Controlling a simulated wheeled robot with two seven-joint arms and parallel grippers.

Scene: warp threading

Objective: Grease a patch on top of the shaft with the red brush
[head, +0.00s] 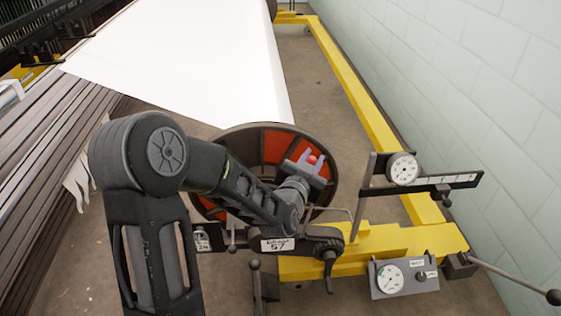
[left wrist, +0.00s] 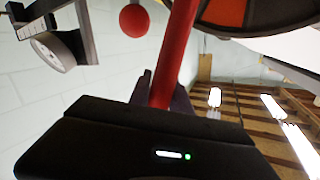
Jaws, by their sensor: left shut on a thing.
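My left gripper (head: 306,161) is in front of the large wheel with red panels (head: 273,146). In the left wrist view it is shut on the red brush (left wrist: 178,50), whose red handle stands up between the fingers. In the head view only a small red part of the brush (head: 311,159) shows between the fingertips. The bristles cannot be made out. My arm covers the middle of the wheel, so the shaft cannot be clearly told apart. My right gripper is in neither view.
A dial (head: 403,168) on a dark bracket and a gauge box (head: 403,277) stand right of the wheel on the yellow frame (head: 365,245). A long lever (head: 515,280) juts out at the lower right. A red ball (left wrist: 134,20) shows beside the brush handle. A white sheet (head: 200,60) lies behind.

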